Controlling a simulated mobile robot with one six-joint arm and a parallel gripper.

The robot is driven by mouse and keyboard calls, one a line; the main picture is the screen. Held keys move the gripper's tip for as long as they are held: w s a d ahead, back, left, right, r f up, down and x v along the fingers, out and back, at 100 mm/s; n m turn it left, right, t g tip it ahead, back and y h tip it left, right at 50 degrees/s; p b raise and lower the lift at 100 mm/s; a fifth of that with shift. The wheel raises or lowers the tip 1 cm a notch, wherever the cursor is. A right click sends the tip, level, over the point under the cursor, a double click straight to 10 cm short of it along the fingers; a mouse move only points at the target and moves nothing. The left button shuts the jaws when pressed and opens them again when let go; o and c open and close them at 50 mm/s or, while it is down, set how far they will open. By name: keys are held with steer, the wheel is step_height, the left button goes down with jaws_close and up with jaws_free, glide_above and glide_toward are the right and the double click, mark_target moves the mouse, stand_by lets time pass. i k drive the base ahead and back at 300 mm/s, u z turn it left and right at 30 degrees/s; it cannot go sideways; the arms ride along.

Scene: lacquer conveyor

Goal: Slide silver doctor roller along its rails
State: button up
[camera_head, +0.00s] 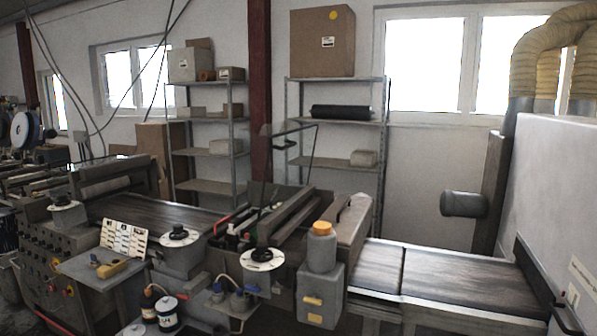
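The lacquer coating machine (330,262) stands in the middle, with its top open between its side housings. Long pale grey bars (288,222) lie in that opening and run from front to back. One of them may be the silver doctor roller, but at this size I cannot tell it apart from its rails. A clear guard panel on a dark frame (313,148) stands raised behind the opening. Round handwheel dials (262,260) sit at the front of the machine. My gripper is not in view.
Conveyor belts lie to the left (150,214) and right (462,276) of the machine. An orange-capped container (322,250) and small jars (168,313) stand at the front. Metal shelves (335,122) with boxes line the back wall. A white panel (560,200) closes the right side.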

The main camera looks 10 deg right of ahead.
mark_target(229, 239)
steer(key=u, duration=0.05)
steer(key=i, duration=1)
steer(key=z, duration=0.05)
